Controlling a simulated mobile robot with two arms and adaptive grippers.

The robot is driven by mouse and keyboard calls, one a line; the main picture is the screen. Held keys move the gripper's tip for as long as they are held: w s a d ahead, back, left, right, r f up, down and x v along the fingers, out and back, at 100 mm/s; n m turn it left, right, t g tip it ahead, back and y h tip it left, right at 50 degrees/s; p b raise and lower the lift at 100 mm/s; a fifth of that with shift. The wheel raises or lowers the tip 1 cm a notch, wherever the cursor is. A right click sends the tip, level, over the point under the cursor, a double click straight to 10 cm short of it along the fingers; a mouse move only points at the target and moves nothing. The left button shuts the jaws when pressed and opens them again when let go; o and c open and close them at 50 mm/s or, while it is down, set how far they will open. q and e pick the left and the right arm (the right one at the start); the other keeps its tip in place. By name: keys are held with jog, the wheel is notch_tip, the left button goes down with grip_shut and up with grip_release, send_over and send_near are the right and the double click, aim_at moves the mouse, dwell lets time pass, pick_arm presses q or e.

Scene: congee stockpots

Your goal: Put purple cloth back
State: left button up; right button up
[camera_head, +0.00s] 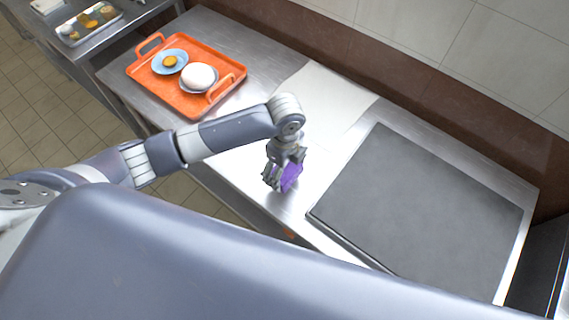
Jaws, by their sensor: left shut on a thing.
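The purple cloth (292,177) shows as a small bunched piece between the fingers of my left gripper (281,182). My left gripper is shut on it, pointing down over the steel counter, near its front edge. It is left of the dark grey flat plate. I cannot tell whether the cloth touches the counter. The gripper's fingers hide part of the cloth. My right gripper is not in view.
The dark grey plate (425,210) covers the right part of the counter. An orange tray (140,75) holds a blue dish (158,67) and a white round thing (199,75) at the back left. A pale sheet (325,95) lies in the middle. A side table stands at upper left.

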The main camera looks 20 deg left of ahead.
pick_arm(q)
jog(key=shift+w+a, duration=0.2)
jog(key=shift+w, duration=0.3)
jog(key=shift+w+a, duration=0.15)
jog(key=shift+w, duration=0.3)
jog(key=shift+w+f+p, duration=0.1)
jog(key=shift+f+p, duration=0.25)
jog(key=shift+p, duration=0.05)
notch_tip(320, 180, down, 2)
jog(key=shift+f+p, duration=0.15)
jog(key=shift+p, duration=0.2)
jog(key=shift+f, duration=0.4)
jog(key=o, duration=1)
jog(key=shift+f, duration=0.15)
jog(key=shift+o, duration=0.2)
